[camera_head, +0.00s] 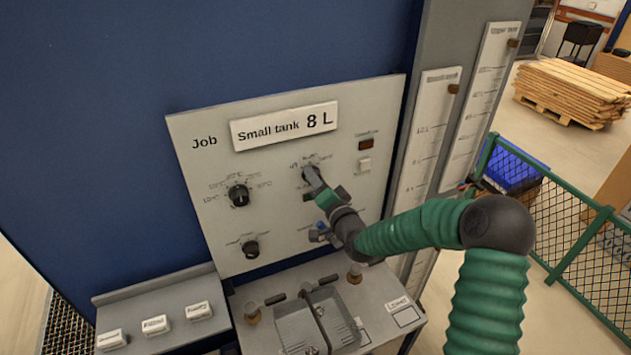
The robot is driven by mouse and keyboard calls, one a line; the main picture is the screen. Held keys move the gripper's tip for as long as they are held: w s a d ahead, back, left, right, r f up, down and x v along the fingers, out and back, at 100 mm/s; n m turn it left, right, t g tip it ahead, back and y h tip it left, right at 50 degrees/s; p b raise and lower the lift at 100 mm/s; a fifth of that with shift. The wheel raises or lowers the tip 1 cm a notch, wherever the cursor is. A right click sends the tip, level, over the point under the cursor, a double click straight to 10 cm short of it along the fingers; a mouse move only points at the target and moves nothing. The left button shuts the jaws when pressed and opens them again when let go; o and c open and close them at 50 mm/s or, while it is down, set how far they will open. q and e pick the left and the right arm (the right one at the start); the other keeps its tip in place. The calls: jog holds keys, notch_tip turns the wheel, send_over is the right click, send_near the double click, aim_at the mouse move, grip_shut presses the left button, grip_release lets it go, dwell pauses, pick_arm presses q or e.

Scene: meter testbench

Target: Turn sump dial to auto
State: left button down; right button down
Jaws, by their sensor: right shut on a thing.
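The control panel (200,135) is a light grey plate with a "Job" sign reading "Small tank 8 L". My right gripper (314,183) is at a dial (308,173) in the panel's middle, below the sign, and is shut on it. The dial is partly hidden by the gripper. Small lettering stands around its top, too small to read surely, so I cannot tell its setting. My left gripper is not in view.
A red display (366,144) and a white button (364,165) are right of the dial. A blue-handled valve (322,229) is below my gripper. A bench (375,291) with fittings juts out below. Gauge scales (424,135) stand on the right.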

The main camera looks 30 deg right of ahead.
jog(key=shift+f, duration=0.25)
jog(key=c, duration=1.3)
grip_release()
jog(key=o, duration=0.4)
jog(key=shift+d, duration=0.15)
jog(key=shift+r, duration=0.1)
jog(key=s+a+b, duration=0.1)
jog(key=s+b, duration=0.9)
jog(key=s, duration=0.6)
jog(key=shift+s, duration=0.35)
